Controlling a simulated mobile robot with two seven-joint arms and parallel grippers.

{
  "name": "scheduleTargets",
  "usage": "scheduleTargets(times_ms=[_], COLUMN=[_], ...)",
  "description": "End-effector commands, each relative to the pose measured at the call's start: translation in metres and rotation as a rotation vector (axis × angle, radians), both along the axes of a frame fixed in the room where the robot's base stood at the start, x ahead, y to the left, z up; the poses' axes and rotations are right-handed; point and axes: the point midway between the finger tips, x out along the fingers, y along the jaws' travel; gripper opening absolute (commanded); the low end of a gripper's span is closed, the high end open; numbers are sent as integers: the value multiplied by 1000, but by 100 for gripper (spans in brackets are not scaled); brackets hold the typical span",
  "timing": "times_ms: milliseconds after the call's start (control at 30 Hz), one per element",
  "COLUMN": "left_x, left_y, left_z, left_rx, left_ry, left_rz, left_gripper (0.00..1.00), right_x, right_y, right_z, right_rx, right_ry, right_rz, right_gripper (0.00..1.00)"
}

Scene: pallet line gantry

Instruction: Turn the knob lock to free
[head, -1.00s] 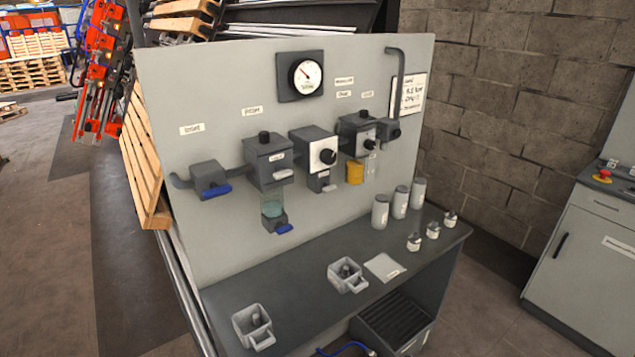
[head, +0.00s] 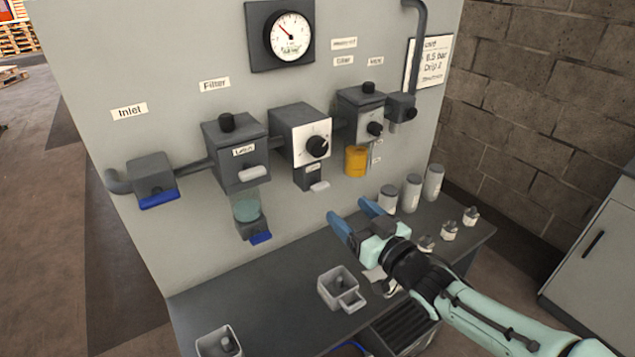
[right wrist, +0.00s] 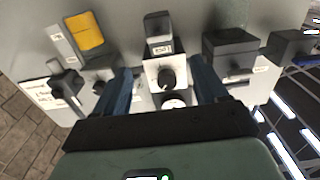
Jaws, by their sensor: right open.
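The regulator is a dark box with a white dial plate and a black round knob (head: 318,147) in the middle of the grey panel. Below it hangs a small dark box (head: 308,178) with a white label and a pale grey lever (head: 320,187); I cannot read whether this lever is the lock. My right gripper (head: 356,214) is open and empty, below and right of that lever, apart from it. In the right wrist view, which looks upside down, the knob (right wrist: 167,79) and small box (right wrist: 158,27) appear between the blue fingers. My left gripper is out of view.
Left of the regulator are a filter box (head: 235,150) with another pale lever and an inlet valve with a blue handle (head: 158,199). Right is a lubricator with a yellow bowl (head: 356,160). Grey cups (head: 340,290) and canisters (head: 412,193) stand on the bench (head: 275,325).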

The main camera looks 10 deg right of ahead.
Motion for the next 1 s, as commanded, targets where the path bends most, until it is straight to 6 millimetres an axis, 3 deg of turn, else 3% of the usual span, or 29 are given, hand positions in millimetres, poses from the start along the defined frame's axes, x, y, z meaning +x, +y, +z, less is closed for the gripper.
scheduleTargets(times_ms=[300,500,700,1000], left_x=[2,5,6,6], left_y=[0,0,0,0], left_z=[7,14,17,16], left_rx=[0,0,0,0], left_ry=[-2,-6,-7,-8], left_rz=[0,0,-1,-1], left_gripper=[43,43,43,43], right_x=[63,94,107,109], right_y=[27,39,44,44], right_z=[0,0,0,-1], right_rx=[5,4,2,1], right_ry=[3,3,3,3], right_rz=[3,1,-1,-1], right_gripper=[72,72,72,72])
